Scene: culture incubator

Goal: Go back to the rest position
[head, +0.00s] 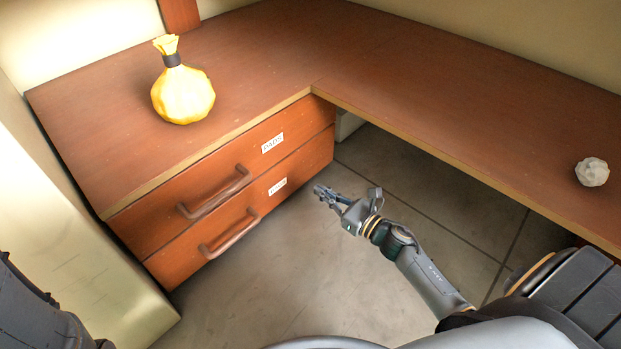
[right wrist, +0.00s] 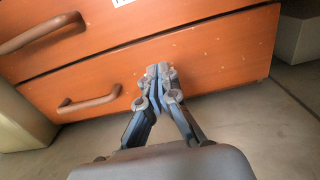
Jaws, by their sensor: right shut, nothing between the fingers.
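My right gripper (head: 330,196) is shut and empty. In the head view it hangs over the floor, just right of the lower drawer (head: 228,229). In the right wrist view the gripper (right wrist: 162,82) shows with its fingertips together in front of the orange drawer fronts, and the lower drawer handle (right wrist: 88,100) is to their left, apart from them. Both drawers look shut. My left gripper is not in view; only dark parts of my body show at the lower left of the head view.
An L-shaped wooden desk (head: 280,60) spans the back. A yellow tied bag (head: 183,95) stands on its left part and a crumpled whitish ball (head: 592,172) lies on its right part. The upper drawer (head: 225,180) has a handle. Grey floor (head: 270,290) is clear below.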

